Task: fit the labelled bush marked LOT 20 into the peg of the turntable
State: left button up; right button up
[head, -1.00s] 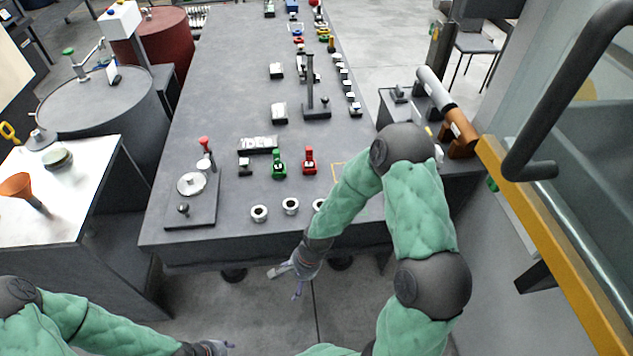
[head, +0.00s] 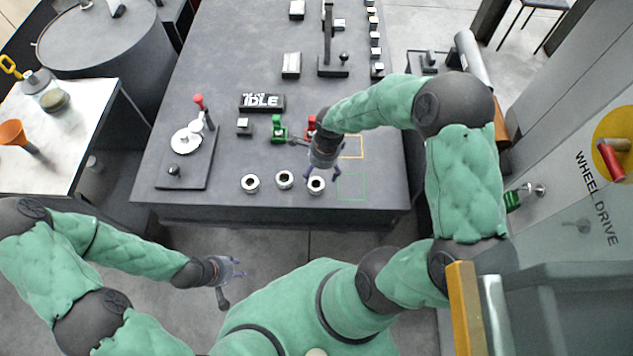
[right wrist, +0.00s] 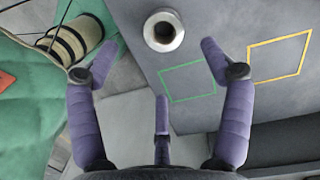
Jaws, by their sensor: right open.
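Three pale ring-shaped bushes stand in a row near the table's front edge: the left bush (head: 250,184), the middle bush (head: 284,179) and the right bush (head: 316,185). No LOT number is readable on them. The turntable (head: 186,140) is a pale disc on a dark plate at the left; its peg cannot be made out clearly. My right gripper (head: 323,173) is open and empty over the right bush. In the right wrist view one bush (right wrist: 163,30) lies just beyond the spread fingers, apart from them. My left gripper (head: 240,267) hangs empty before the table, fingers apart.
A green outlined square (head: 352,187) and a yellow one (head: 351,147) mark the tabletop at the right. Behind the bushes stand a green device (head: 279,130), a red device (head: 311,123) and an IDLE sign (head: 262,102). A dark upright stand (head: 330,45) rises farther back.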

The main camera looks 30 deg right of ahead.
send_over(316, 183)
jog(key=s, duration=0.2)
jog(key=f, duration=0.2)
jog(key=f+b, duration=0.1)
jog(key=f, duration=0.1)
jog(key=shift+a+f, duration=0.1)
jog(key=shift+a, duration=0.15)
jog(key=f, duration=0.1)
jog(key=f+b, duration=0.1)
jog(key=f, duration=0.3)
jog(key=shift+w+a, duration=0.15)
jog(key=shift+w, duration=0.2)
jog(key=shift+r, duration=0.1)
jog(key=c, duration=1.6)
jog(key=shift+o, duration=0.2)
